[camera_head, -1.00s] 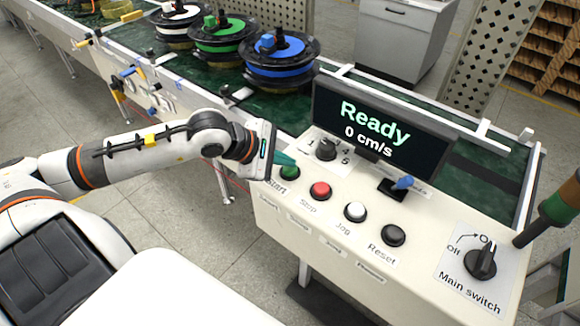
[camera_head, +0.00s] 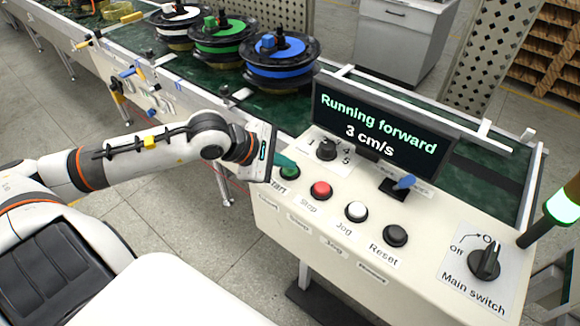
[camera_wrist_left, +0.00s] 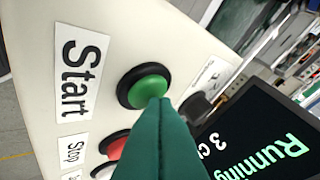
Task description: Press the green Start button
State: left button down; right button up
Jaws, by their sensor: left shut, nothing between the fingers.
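The green Start button (camera_head: 290,172) sits at the left end of the button row on the white control panel (camera_head: 275,208). It also shows in the left wrist view (camera_wrist_left: 146,88), with the "Start" label beside it. My left gripper (camera_head: 284,161) is shut and empty. Its green fingertips (camera_wrist_left: 163,104) overlap the lower right edge of the button in the wrist view; whether they touch it, I cannot tell. The display (camera_head: 375,118) reads "Running forward" and "3 cm/s". My right gripper is not in view.
A red Stop button (camera_head: 320,190), a white Jog button (camera_head: 356,211) and a black Reset button (camera_head: 395,235) line the panel. Spools (camera_head: 280,75) sit on the conveyor behind.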

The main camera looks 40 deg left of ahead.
aim_at(284, 172)
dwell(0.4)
pick_arm(q)
jog(key=shift+r+p, duration=0.3)
jog(key=shift+r, duration=0.6)
jog(key=shift+r+p, duration=1.1)
jog(key=shift+r, duration=1.4)
jog(key=shift+s+a+f, duration=0.1)
